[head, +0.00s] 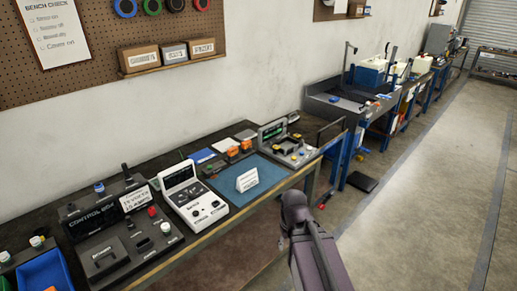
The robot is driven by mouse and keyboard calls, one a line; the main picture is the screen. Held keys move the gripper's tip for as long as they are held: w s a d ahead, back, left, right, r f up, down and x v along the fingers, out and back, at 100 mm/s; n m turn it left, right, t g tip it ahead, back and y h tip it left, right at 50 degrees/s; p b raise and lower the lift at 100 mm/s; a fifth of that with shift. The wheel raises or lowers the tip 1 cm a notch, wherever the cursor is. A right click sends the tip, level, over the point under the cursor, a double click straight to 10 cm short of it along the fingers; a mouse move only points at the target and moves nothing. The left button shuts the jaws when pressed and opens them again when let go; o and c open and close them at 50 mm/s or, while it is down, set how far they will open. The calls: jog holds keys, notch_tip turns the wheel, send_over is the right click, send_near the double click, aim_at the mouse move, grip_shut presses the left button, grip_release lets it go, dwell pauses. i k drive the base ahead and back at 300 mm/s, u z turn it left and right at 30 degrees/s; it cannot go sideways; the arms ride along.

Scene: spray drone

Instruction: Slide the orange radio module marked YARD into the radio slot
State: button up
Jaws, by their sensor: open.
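Small orange-topped modules, one at the left (232,152) and one at the right (246,146), stand together at the back of the teal mat (233,198) on the bench. Their markings are too small to read, so I cannot tell which is YARD. A grey device with a small green screen (273,132) and an open, recessed front (292,152) stands right of them. I cannot make out which opening is the radio slot. My dark arm rises from the bottom edge in front of the bench, and my gripper is not visible.
A white sign (247,180) stands on the mat. A white console (193,198) and a dark control box (118,232) stand to the left, beside a blue bin (45,272). A black pad (362,183) lies on the floor. The floor at right is clear.

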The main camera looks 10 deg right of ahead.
aim_at(247, 144)
jog(key=u, duration=0.15)
jog(key=i, duration=0.9)
jog(key=u, duration=4.55)
jog(key=i, duration=0.1)
jog(key=z, duration=2.7)
